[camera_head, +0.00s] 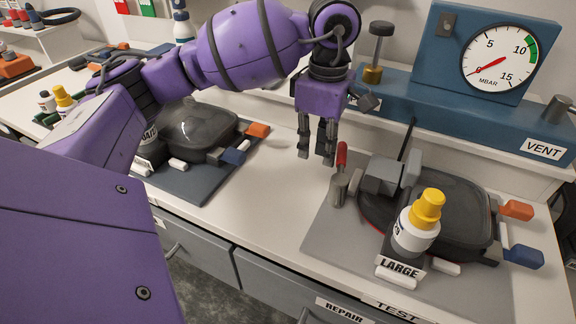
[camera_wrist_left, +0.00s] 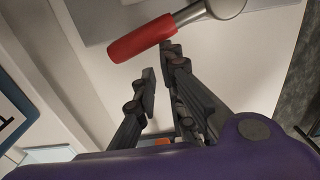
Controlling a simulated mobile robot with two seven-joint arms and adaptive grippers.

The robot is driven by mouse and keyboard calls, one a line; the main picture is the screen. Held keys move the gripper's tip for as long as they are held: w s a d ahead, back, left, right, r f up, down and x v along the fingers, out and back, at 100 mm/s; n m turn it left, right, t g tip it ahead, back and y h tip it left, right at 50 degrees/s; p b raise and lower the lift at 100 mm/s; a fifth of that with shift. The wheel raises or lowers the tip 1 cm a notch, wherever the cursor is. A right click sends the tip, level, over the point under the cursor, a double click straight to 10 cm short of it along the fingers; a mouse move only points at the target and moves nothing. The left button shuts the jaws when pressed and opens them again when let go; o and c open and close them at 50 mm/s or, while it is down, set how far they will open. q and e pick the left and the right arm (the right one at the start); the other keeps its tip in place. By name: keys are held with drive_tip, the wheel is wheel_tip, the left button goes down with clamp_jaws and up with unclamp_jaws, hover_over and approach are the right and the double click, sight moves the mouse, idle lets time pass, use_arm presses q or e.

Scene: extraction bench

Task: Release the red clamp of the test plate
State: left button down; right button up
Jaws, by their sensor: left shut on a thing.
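The red clamp (camera_head: 341,165) stands at the left edge of the grey test plate (camera_head: 330,213), its red handle up and its metal body below. In the left wrist view the red handle (camera_wrist_left: 143,38) lies across the top, slanted, just past the fingertips. My left gripper (camera_head: 316,155) points down at the handle, just left of it in the head view. Its fingers are part-way closed with a gap showing between them; it also shows in the left wrist view (camera_wrist_left: 160,64). The exact contact with the handle is hard to make out. My right gripper is not in view.
A dark lidded vessel (camera_head: 462,212) sits on the test plate, with a yellow-capped bottle (camera_head: 415,228) at its front. Another lidded vessel (camera_head: 200,128) stands on a mat to the left. A blue gauge panel (camera_head: 430,75) is behind. Bare white bench lies between the plates.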

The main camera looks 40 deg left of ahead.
use_arm(q)
drive_tip(key=shift+w+d+r, duration=0.1)
drive_tip(key=shift+w+d, duration=0.15)
drive_tip(key=shift+d, duration=0.2)
drive_tip(key=shift+w+r+p, duration=0.1)
drive_tip(key=shift+r+p, duration=0.7)
drive_tip(key=shift+r, duration=0.3)
drive_tip(key=r+p, duration=0.1)
drive_tip(key=r, duration=0.1)
drive_tip(key=r+p, duration=0.1)
drive_tip(key=s+r+p, duration=0.1)
drive_tip(key=r, duration=0.1)
drive_tip(key=shift+d+r, duration=0.25)
drive_tip(key=shift+r, duration=0.05)
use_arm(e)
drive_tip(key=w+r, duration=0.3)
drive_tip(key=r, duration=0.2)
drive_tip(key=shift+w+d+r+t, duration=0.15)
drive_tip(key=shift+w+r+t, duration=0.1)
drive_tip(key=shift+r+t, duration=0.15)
use_arm(q)
drive_tip(key=shift+a, duration=0.1)
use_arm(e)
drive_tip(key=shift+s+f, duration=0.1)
use_arm(q)
drive_tip(key=shift+f, duration=0.1)
